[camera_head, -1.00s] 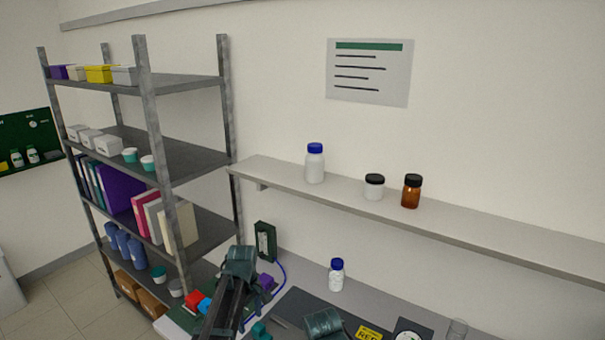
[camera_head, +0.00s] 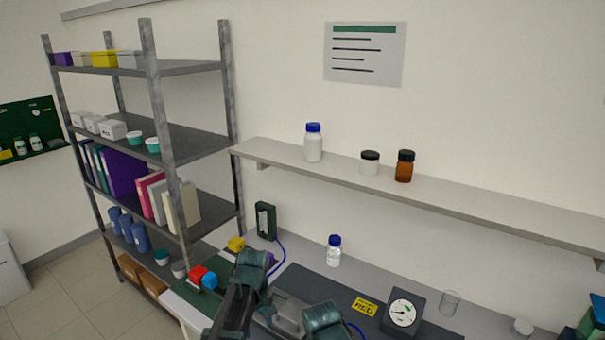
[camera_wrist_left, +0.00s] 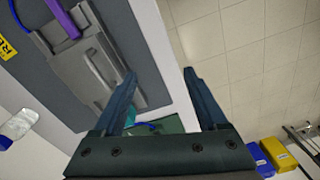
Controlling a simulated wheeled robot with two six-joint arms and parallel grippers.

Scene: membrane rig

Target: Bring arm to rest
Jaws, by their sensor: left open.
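My left gripper (camera_wrist_left: 159,75) is open and empty in the left wrist view, its two dark blue fingers apart above the bench edge. In the head view, dark teal links of my arm (camera_head: 250,265) stand over the front of the bench; the fingertips are not clear there. A grey flat unit (camera_head: 288,318) lies partly hidden between these links. My right gripper cannot be made out.
A pressure gauge (camera_head: 403,313), a beaker (camera_head: 449,303) and a blue-capped bottle (camera_head: 334,252) stand on the bench. Red and blue pieces (camera_head: 203,277) sit left of my arm. A wall shelf (camera_head: 420,197) runs above; a metal rack (camera_head: 160,140) stands at left.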

